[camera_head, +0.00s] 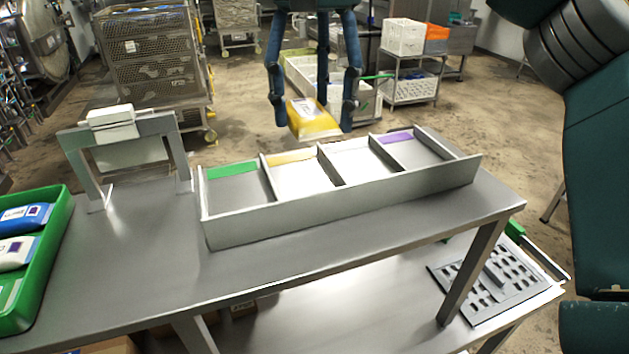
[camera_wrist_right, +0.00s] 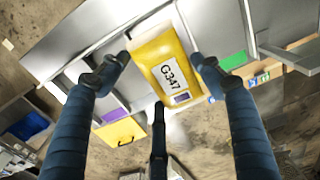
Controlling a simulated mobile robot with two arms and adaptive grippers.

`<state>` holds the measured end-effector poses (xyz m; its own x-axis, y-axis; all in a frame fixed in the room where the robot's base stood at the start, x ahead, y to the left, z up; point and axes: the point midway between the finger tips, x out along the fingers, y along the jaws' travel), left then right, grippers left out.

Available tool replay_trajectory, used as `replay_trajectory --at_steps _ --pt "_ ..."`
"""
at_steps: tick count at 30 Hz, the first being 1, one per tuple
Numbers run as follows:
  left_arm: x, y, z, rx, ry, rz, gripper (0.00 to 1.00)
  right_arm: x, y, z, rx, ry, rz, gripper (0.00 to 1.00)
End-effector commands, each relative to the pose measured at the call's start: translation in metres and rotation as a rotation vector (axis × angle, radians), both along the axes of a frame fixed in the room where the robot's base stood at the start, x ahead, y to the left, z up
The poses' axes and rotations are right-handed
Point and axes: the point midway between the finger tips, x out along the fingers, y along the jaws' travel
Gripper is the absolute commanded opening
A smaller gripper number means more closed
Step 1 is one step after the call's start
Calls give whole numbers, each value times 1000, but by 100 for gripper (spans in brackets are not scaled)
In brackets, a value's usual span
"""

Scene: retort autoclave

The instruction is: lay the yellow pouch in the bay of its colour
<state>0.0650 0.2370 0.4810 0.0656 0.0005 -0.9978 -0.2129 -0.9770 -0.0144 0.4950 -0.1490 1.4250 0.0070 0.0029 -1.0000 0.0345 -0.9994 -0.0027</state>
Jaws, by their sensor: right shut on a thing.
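The yellow pouch (camera_head: 313,118) has a white label, reading G347 in the right wrist view (camera_wrist_right: 172,70). My right gripper (camera_head: 313,112) is shut on it, with fingers along its sides, and holds it in the air. In the head view it appears above and beyond the divided tray's far edge. The tray (camera_head: 340,196) has bays marked by coloured strips: green (camera_head: 232,170), yellow (camera_head: 291,157), a pale one and purple (camera_head: 397,137). The yellow bay (camera_head: 302,176) is second from the left and looks empty. My left gripper is out of view.
The tray stands on a grey metal table (camera_head: 300,250). A green crate (camera_head: 60,240) with blue and white pouches stands at the left. A grey frame with a white box (camera_head: 112,122) stands behind it. A perforated plate (camera_head: 490,282) lies lower right.

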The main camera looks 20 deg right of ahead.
Motion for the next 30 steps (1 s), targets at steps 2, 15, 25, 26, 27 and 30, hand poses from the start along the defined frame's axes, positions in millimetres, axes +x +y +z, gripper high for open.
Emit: replay_trajectory --at_steps 2,15,25,26,27,30 --pt "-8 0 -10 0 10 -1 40 0 0 -29 2 6 2 38" --pt "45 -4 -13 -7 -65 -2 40 1 0 -82 1 1 -1 38" --pt "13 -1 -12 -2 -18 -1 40 1 0 -112 1 -1 -2 38" --pt "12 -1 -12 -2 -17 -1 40 1 0 -112 1 -1 -2 38" --pt "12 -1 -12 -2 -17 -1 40 1 0 -112 0 -1 -2 38" --pt "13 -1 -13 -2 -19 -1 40 1 0 -113 0 -1 -2 38"
